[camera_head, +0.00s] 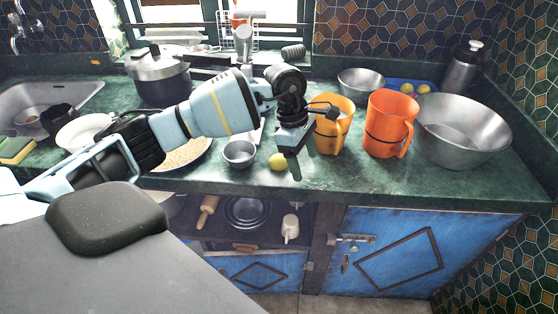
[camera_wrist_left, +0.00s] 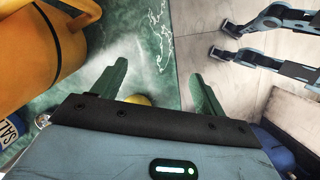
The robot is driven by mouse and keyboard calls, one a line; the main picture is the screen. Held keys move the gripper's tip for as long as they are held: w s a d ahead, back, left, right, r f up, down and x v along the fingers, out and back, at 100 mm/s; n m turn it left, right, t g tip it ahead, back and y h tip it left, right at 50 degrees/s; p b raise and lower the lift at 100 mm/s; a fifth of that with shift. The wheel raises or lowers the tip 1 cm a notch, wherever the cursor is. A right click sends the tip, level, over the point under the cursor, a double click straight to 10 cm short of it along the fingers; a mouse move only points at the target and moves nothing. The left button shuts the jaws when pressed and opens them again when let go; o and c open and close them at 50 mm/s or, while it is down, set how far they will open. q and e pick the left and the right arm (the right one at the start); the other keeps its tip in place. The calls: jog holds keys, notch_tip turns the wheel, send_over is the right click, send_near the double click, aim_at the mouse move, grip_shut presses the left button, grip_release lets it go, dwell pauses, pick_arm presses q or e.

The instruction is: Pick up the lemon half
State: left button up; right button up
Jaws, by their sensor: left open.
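The lemon half (camera_head: 278,161) is a small yellow piece on the green counter near its front edge, right of the small metal bowl. In the left wrist view the lemon half (camera_wrist_left: 138,100) peeks out above the dark edge of my gripper body, which hides most of it. My left gripper (camera_head: 294,166) points down just right of the lemon half, close to it. In the left wrist view my left gripper (camera_wrist_left: 160,72) has its two fingers apart, with nothing held between the tips. My right gripper cannot be made out in these views.
A yellow-orange cup (camera_head: 332,135) stands close right of my gripper, with an orange jug (camera_head: 390,125) and large metal bowl (camera_head: 462,135) beyond. The small metal bowl (camera_head: 239,154) is to the left. The counter's front edge is near.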

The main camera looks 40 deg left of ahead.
aim_at(279, 156)
pick_arm(q)
jog(key=a+r+y, duration=0.1)
jog(key=a, duration=0.1)
jog(key=a+r+y, duration=0.1)
jog(key=a, duration=0.2)
jog(key=a+r+y, duration=0.1)
jog(key=a+r, duration=0.1)
jog(key=a, duration=0.1)
jog(key=shift+w+a+g, duration=0.15)
jog(key=shift+w+g, duration=0.05)
jog(key=shift+g, duration=0.1)
jog(key=shift+w+f, duration=0.2)
jog(key=shift+f, duration=3.7)
jog(key=c, duration=1)
jog(key=shift+c, duration=0.2)
jog(key=shift+r, duration=0.1)
